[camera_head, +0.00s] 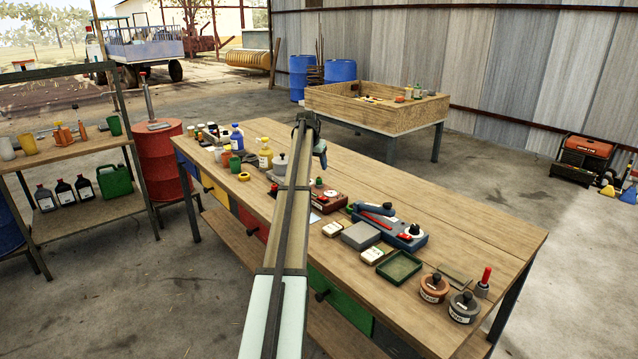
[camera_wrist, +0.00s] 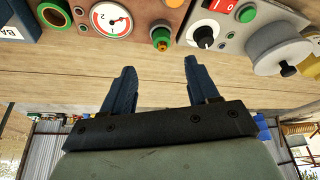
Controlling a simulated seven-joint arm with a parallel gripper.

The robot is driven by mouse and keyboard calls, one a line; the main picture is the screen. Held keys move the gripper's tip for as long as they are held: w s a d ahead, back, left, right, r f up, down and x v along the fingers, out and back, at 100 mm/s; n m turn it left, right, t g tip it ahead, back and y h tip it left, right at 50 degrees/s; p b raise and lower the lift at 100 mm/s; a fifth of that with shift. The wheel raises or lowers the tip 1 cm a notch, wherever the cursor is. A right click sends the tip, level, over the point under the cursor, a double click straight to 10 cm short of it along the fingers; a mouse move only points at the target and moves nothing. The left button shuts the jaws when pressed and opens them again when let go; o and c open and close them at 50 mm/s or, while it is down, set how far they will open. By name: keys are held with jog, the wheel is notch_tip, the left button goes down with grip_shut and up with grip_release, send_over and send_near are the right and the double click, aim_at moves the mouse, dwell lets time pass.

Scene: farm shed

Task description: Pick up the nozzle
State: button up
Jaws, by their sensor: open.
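My gripper (camera_wrist: 159,67) is open, its two blue fingers apart with nothing between them. In the head view my gripper (camera_head: 321,150) hangs over the workbench (camera_head: 420,200), beyond the end of my arm. No part is clearly recognisable as the nozzle. A small orange-tipped green fitting (camera_wrist: 161,38) sits on a red-brown box with a gauge (camera_wrist: 110,18), just ahead of the gap between the fingertips; I cannot tell whether it is the nozzle. The red-brown box also shows in the head view (camera_head: 328,202), partly hidden by my arm.
A grey box with a black knob (camera_wrist: 203,37) and a grey round part (camera_wrist: 275,45) stand beside the red-brown box. A blue device (camera_head: 402,236), a green tray (camera_head: 399,268) and bottles (camera_head: 265,155) share the bench. Its far right side is mostly clear.

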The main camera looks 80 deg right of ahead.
aim_at(319, 177)
jog(key=shift+w+x, duration=0.1)
jog(key=shift+x, duration=1.7)
jog(key=shift+w+x, duration=0.15)
jog(key=shift+x, duration=1.65)
jog(key=shift+c, duration=0.3)
grip_shut()
